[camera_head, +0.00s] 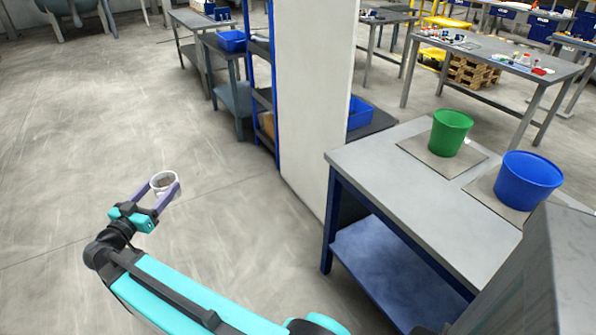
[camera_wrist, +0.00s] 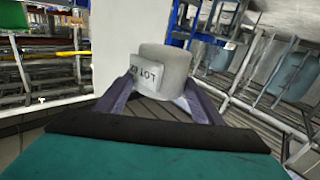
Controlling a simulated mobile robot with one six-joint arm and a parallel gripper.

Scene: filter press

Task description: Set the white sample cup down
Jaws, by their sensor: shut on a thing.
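The white sample cup (camera_head: 163,182) is held between the two purple fingers of my gripper (camera_head: 161,194), at the left of the head view. It is in the air over open floor, well to the left of the grey table. The wrist view shows the cup (camera_wrist: 163,72) close up, with a label reading "LOT" and further marks I cannot fully read. The fingers of my gripper (camera_wrist: 160,98) press on both its sides. In the head view the cup's open top faces up.
A grey-topped table (camera_head: 385,172) with a blue lower shelf stands at right. On it are a green bucket (camera_head: 449,133) and a blue bucket (camera_head: 527,181), each on a square mat. A pale pillar (camera_head: 312,90) stands behind the table's left end. The floor at left is clear.

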